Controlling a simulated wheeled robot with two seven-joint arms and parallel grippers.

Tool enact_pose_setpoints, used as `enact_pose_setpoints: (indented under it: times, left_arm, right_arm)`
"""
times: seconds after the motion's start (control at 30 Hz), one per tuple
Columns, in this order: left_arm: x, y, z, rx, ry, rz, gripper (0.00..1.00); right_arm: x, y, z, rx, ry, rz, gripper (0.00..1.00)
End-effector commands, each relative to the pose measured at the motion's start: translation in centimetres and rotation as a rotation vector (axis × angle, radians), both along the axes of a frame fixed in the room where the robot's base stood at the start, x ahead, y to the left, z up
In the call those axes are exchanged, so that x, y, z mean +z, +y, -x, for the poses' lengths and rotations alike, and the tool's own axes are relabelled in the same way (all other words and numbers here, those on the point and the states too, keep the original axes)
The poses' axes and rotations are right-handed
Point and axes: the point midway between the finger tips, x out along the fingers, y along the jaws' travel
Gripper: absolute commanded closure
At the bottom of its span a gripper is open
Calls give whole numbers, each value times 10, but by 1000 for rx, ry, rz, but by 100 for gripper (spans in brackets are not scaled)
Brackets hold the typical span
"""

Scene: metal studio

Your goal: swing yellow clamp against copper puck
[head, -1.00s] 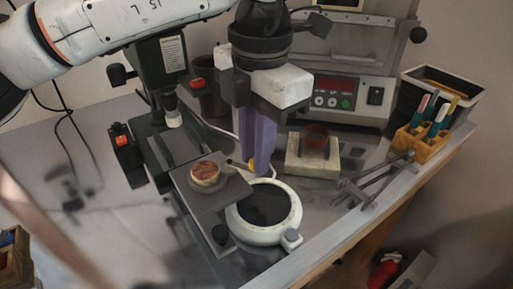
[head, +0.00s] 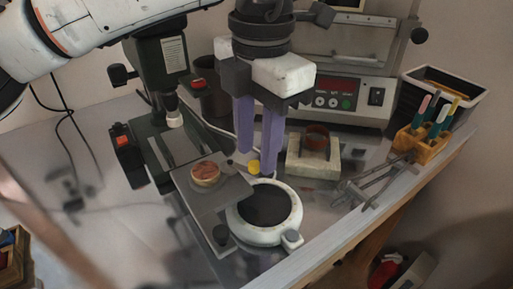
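The copper puck (head: 205,174) is a round reddish-brown disc in a pale ring. It lies on a flat grey plate (head: 213,199) left of my gripper. The yellow clamp shows as a small yellow knob (head: 254,167), with a short dark arm reaching left toward the puck. A gap shows between that arm and the puck. My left gripper (head: 257,162) points down with two purple fingers spread apart. Its tips are around or just above the yellow knob; I cannot tell whether they touch it. My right gripper is out of view.
A white ring with a dark centre (head: 264,205) sits just in front. A pale block with a brown ring (head: 314,153) stands to the right, near metal tools (head: 375,182) and a wooden tool holder (head: 423,143). A green press stand (head: 158,70) rises behind left.

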Motion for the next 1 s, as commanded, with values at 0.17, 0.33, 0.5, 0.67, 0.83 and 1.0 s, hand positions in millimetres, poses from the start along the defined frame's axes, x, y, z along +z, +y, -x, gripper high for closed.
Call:
enact_pose_setpoints:
  times: [0.17, 0.33, 0.5, 0.67, 0.83, 1.0]
  left_arm:
    - [37, -2, 1, -1, -5, 2, 66]
    - [68, -3, 3, -1, -3, 1, 66]
    - [87, -3, 3, 0, -3, 0, 66]
    - [91, -3, 3, -1, -1, 0, 66]
    - [90, -3, 3, -1, -1, 0, 66]
    - [90, -3, 4, -1, -1, 0, 66]
  right_arm:
    - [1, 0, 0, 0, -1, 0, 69]
    - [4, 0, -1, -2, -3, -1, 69]
    - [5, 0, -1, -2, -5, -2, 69]
    - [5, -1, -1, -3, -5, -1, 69]
    - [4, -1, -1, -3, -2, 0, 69]
    - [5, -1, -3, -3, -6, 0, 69]
